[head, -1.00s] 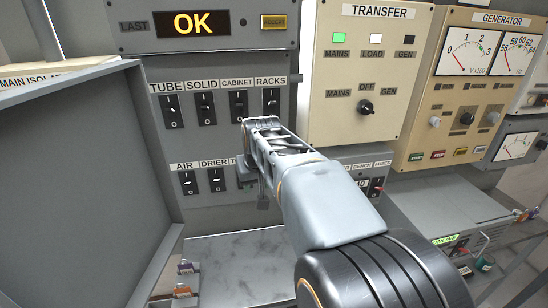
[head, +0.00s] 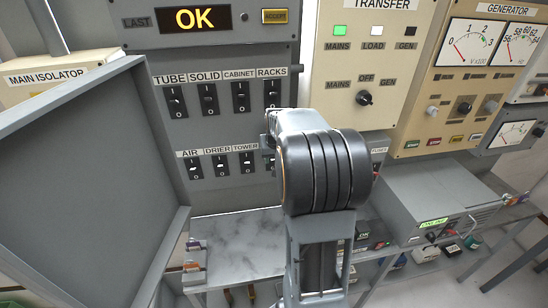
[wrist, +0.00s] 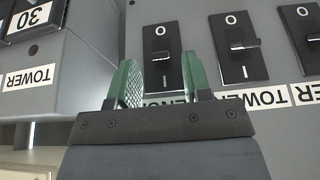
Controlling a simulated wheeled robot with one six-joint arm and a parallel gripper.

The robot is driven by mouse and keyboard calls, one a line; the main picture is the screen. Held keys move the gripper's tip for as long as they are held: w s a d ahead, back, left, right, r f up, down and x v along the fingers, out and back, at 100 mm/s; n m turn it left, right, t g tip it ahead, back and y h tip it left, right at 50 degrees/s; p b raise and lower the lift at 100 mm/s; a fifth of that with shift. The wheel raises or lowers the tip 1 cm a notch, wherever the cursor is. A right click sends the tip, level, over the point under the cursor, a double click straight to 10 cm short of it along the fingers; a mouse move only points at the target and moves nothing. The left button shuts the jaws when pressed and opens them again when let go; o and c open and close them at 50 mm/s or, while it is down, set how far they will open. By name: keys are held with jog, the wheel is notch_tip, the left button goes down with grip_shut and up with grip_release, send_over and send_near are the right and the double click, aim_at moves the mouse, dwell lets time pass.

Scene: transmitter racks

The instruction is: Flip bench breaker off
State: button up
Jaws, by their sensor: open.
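In the wrist view, which looks upside down, the bench breaker (wrist: 162,38) is a black plate with a dark lever, O at the picture's top and I below. Its label (wrist: 180,97) is partly hidden by my gripper, with only some letters of BENCH readable. My gripper (wrist: 158,60) is open and empty. Its two green fingers point at this breaker, one toward each side of its lever. I cannot tell how deep they reach or whether they touch. In the head view my arm hides the bench breaker and the fingers.
The tower breaker (wrist: 240,46) is right beside it in the wrist view; it also shows in the head view (head: 247,163). A grey fuse box (wrist: 50,60) juts out on the other side. A grey open door (head: 85,170) stands left, and a bench top (head: 235,240) lies below.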

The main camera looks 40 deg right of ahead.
aim_at(274, 161)
jog(key=shift+x, duration=1.05)
grip_shut()
jog(key=shift+f, duration=0.1)
